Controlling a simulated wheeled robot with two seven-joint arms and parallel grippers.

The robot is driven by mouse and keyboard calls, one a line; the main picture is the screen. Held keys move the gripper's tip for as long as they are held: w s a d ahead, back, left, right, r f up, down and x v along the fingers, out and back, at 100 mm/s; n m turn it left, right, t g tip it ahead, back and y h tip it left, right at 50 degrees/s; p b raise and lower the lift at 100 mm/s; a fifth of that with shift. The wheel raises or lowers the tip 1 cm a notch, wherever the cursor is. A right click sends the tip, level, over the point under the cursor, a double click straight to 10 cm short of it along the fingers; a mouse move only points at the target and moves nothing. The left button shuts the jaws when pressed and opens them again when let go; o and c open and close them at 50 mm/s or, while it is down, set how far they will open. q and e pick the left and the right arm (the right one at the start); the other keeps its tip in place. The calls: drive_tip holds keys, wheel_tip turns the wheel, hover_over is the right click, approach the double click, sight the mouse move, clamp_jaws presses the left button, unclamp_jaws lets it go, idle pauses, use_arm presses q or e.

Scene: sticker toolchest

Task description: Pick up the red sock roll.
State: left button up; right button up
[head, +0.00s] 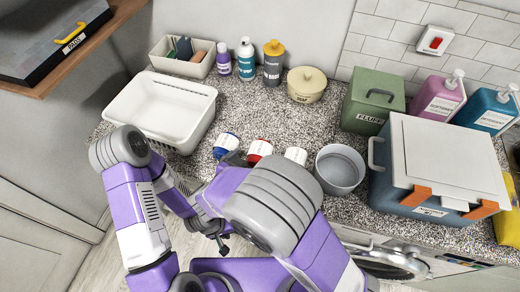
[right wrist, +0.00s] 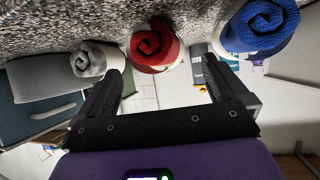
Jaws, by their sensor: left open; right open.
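The red sock roll (head: 259,149) lies on the speckled counter between the blue sock roll (head: 227,143) and the white sock roll (head: 296,154). In the upside-down right wrist view, the red roll (right wrist: 154,48) shows its spiral end just beyond and between the fingertips of my right gripper (right wrist: 163,70). That gripper is open and empty. In the head view my right gripper (head: 235,158) is mostly hidden by my arm, close to the red roll's near left side. My left gripper (head: 222,242) is open and empty, low in front of the counter.
A white basket (head: 200,112) stands at the left. A grey round bowl (head: 340,172) is right of the rolls, beside a lidded blue-grey box (head: 440,160). Bottles, a cream pot (head: 306,86) and a green canister (head: 373,100) line the back. Counter behind the rolls is clear.

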sight(254, 159)
drive_tip(key=b+x, duration=0.1)
drive_tip(key=x, duration=0.4)
drive_tip(key=shift+d+b, duration=0.25)
drive_tip(key=shift+b, duration=0.05)
drive_tip(key=shift+c, duration=0.5)
drive_tip(key=c, duration=0.8)
wheel_tip(254, 159, up, 10)
drive_tip(key=p, duration=0.4)
